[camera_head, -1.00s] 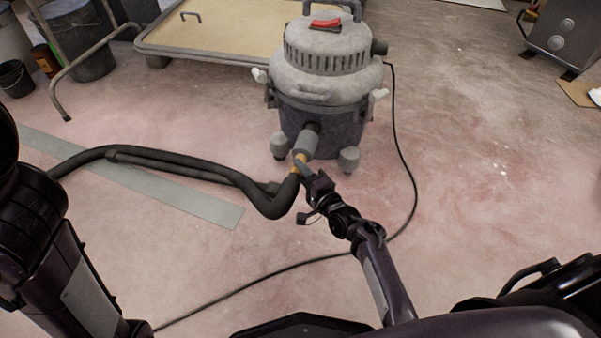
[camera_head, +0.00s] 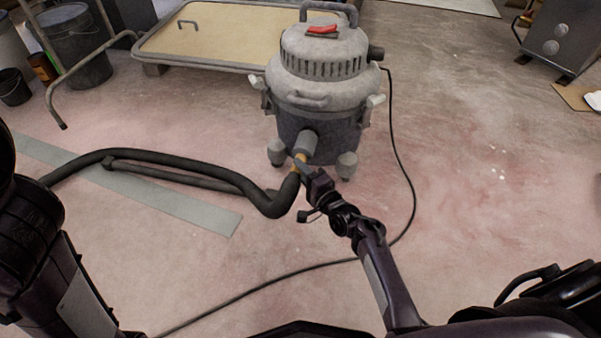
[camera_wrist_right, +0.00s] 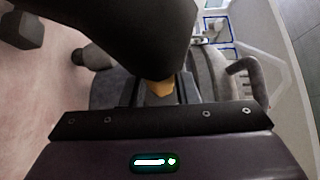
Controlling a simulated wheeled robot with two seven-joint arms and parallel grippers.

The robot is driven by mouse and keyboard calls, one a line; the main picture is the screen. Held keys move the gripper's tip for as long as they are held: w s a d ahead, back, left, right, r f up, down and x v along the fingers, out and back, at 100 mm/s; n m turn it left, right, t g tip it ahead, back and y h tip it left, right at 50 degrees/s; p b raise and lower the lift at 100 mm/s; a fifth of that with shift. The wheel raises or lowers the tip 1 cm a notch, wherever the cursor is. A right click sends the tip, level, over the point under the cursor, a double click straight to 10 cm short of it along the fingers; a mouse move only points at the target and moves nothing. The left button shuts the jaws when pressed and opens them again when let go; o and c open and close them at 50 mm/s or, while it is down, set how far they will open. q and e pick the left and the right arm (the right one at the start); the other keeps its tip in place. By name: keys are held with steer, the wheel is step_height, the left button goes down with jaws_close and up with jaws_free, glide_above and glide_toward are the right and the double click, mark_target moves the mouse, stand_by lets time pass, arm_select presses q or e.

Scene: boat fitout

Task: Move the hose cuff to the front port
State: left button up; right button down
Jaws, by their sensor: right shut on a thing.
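The black hose (camera_head: 180,161) runs in from the left and bends up to an orange band (camera_head: 298,164) at its end. A grey cylinder (camera_head: 307,147) continues from the band to the front port on the vacuum's drum. It covers the port's mouth, so I cannot tell how deep the cuff sits. My right gripper (camera_head: 301,167) is shut on the hose cuff at the orange band, which also shows between the fingers in the right wrist view (camera_wrist_right: 160,88). My left arm is at the left edge; its gripper is out of view.
The grey vacuum (camera_head: 322,85) stands on casters, with another dark port (camera_head: 376,53) on its right side. A black cable (camera_head: 409,180) curves across the floor. A grey strip (camera_head: 200,208) lies under the hose. Open floor lies to the right.

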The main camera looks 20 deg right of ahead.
steer(key=shift+w+d, duration=0.3)
steer(key=shift+w, duration=0.15)
steer(key=shift+w+d+r+b, duration=0.15)
steer(key=shift+w+d+b, duration=0.1)
steer(key=shift+d+b, duration=0.05)
steer(key=c, duration=1.5)
jaws_free()
steer(key=o, duration=0.5)
steer(key=shift+w, duration=0.1)
steer(key=shift+c, duration=0.2)
steer(key=shift+a, duration=0.1)
